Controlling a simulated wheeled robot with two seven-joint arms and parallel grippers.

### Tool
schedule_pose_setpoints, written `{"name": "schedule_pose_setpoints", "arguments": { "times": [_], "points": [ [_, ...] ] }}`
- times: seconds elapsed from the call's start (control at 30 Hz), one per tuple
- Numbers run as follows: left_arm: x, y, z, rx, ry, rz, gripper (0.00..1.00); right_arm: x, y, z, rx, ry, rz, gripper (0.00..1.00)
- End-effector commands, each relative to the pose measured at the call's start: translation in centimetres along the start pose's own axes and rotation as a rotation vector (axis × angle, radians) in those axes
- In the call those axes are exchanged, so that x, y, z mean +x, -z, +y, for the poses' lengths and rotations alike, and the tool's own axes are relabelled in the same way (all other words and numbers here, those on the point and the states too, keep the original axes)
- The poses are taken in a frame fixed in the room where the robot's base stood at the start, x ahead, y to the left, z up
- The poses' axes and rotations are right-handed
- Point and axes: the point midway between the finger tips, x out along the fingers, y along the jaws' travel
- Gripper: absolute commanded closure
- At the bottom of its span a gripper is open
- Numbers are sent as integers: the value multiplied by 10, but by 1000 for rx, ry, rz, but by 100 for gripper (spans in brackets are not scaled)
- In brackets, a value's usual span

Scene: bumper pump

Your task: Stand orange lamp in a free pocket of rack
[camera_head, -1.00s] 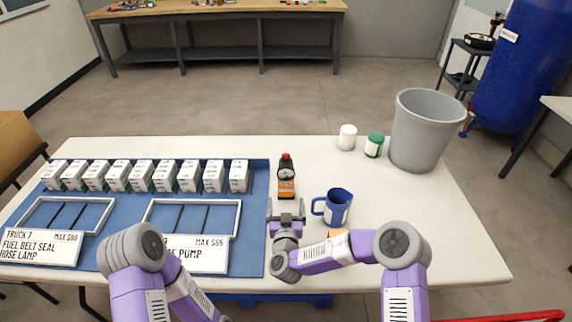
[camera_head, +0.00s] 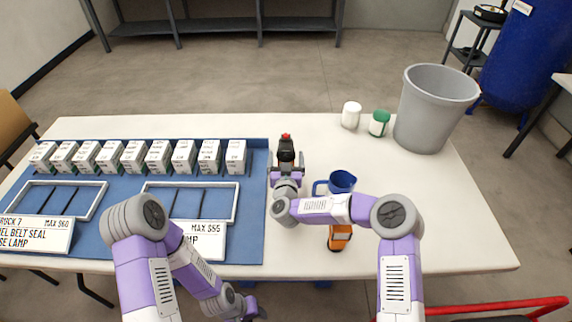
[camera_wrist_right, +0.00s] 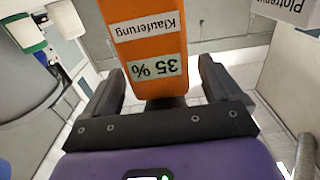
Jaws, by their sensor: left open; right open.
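An orange and black device with a red top (camera_head: 286,150) stands upright on the table; its orange body (camera_wrist_right: 152,45) with white labels fills the right wrist view. My right gripper (camera_head: 287,172) is open, a finger on either side of that body, with gaps showing. A second orange and black item (camera_head: 340,237) is at the table's front, partly hidden by my right arm. I cannot tell which one is the lamp. Two white divided rack frames (camera_head: 237,205) (camera_head: 22,198) lie on the blue mat, their visible pockets empty. My left gripper (camera_head: 248,308) is open and empty, low at the front edge.
A row of several white boxes (camera_head: 158,155) stands along the back of the blue mat (camera_head: 255,190). A blue mug (camera_head: 342,182) stands right of my right gripper. White (camera_head: 351,115) and green-topped (camera_head: 379,123) jars and a grey bin (camera_head: 432,110) are at the back right.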

Motion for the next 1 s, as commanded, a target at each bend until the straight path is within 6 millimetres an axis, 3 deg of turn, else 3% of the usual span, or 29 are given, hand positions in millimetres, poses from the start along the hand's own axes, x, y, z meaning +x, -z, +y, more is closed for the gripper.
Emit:
{"name": "schedule_pose_setpoints", "arguments": {
  "times": [0.37,0.93,1.0],
  "points": [
    [2,0,-1,0,0,0,57,10,0,0,0,0,0,8],
    [2,0,-1,0,0,0,57,10,2,0,0,0,5,94],
    [2,0,-1,0,0,0,57,10,2,0,0,0,5,95]
  ]
}}
